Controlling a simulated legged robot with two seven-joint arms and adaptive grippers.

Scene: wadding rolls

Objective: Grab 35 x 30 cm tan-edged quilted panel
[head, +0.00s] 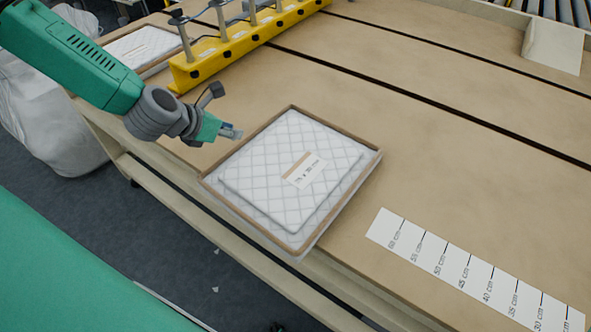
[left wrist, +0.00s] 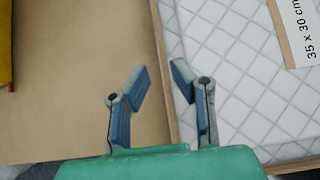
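The quilted panel (head: 290,170) is white with a diamond stitch and carries a tan-striped label reading 35 x 30 cm. It lies on top of a larger white piece in a shallow tan-edged tray (head: 349,186) at the table's front edge. The panel also shows at the right in the left wrist view (left wrist: 245,65). My left gripper (head: 238,132) is just beyond the tray's upper-left side. In the left wrist view its two blue-padded fingers (left wrist: 158,85) are apart with nothing held, one on each side of the tray's edge. My right gripper is not seen.
A yellow bar with metal posts (head: 235,45) stands behind the tray. A second tray with white material (head: 140,47) is at the upper left. A printed centimetre scale (head: 476,271) lies at the right. The tabletop between is clear, with dark grooves.

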